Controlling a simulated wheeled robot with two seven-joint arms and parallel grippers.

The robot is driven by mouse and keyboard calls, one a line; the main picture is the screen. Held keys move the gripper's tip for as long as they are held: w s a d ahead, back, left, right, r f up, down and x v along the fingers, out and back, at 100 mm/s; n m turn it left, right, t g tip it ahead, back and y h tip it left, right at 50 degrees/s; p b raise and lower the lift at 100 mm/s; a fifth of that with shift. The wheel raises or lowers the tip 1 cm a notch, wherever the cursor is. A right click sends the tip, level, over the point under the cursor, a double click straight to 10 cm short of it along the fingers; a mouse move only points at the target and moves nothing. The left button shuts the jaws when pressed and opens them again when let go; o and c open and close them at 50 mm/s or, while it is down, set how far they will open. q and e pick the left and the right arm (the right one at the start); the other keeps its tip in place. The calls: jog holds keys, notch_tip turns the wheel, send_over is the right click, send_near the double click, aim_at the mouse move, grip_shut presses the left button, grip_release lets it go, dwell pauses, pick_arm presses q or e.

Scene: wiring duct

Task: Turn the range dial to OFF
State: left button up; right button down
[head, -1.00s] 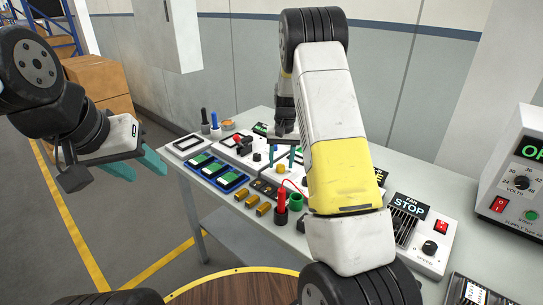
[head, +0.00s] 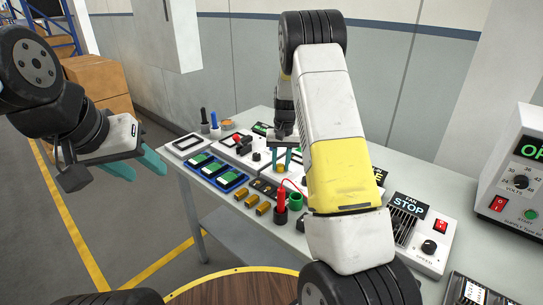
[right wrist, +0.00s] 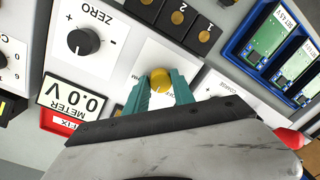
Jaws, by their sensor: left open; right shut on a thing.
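The range dial is a yellow round knob (right wrist: 160,79) on a white plate. In the right wrist view it sits between the teal fingers of my right gripper (right wrist: 161,82), which is shut on it. Part of the lettering around the dial is covered by the fingers, and I cannot tell which mark it points to. In the head view my right gripper (head: 282,160) reaches down to the dial from above. My left gripper (head: 140,165) is open and empty, off to the left of the table, away from the dial.
A blue tray (head: 212,173) with green-labelled modules, a red-probe holder (head: 281,210) and a fan unit (head: 420,232) stand on the grey table. My right forearm hides part of the table.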

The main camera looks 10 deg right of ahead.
jog(key=n, duration=0.5)
jog(key=shift+w+n, duration=0.1)
jog(key=shift+n, duration=0.3)
jog(key=n, duration=0.5)
jog(key=shift+d+n, duration=0.1)
jog(key=shift+n, duration=0.2)
jog(key=c, duration=1.1)
grip_release()
jog(key=shift+o, duration=0.2)
